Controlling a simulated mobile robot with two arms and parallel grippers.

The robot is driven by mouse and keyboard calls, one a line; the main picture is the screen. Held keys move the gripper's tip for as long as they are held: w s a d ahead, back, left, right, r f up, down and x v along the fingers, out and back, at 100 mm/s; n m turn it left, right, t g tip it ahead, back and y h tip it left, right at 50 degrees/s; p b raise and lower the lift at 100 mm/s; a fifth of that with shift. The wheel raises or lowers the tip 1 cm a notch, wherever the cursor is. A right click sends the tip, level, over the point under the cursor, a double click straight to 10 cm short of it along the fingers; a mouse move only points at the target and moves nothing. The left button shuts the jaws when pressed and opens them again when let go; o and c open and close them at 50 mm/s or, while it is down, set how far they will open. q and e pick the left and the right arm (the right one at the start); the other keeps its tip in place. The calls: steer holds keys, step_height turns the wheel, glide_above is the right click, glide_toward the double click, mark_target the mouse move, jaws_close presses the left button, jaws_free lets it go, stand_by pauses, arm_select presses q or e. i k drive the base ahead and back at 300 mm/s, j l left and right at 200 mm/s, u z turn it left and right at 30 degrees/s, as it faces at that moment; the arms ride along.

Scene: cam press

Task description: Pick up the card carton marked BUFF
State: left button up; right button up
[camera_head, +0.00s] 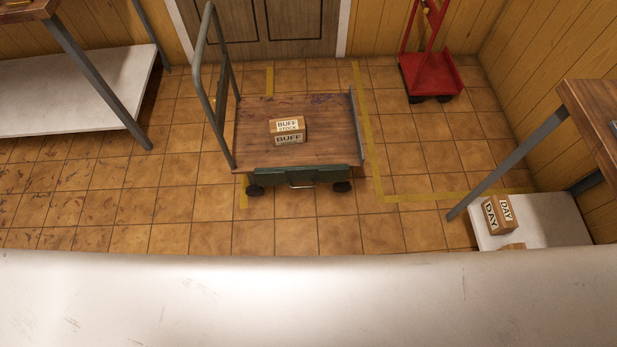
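The card carton marked BUFF (289,131) is a small brown box with white labels on its top and front. The top label also reads STOCK. It sits alone near the middle of the wooden deck of a platform cart (255,154). The cart has a grey tube handle at its left end and a green front edge with dark wheels. Neither of my grippers is in view.
A carton marked DAY (498,214) sits on a low white shelf (552,225) under a table at right. A red hand truck (430,75) stands at the back right. A white shelf (75,95) is at left. Tiled floor (190,210) around the cart is clear.

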mark_target(285, 131)
steer(key=z, duration=0.45)
steer(key=j+z, duration=0.95)
steer(key=j, duration=0.25)
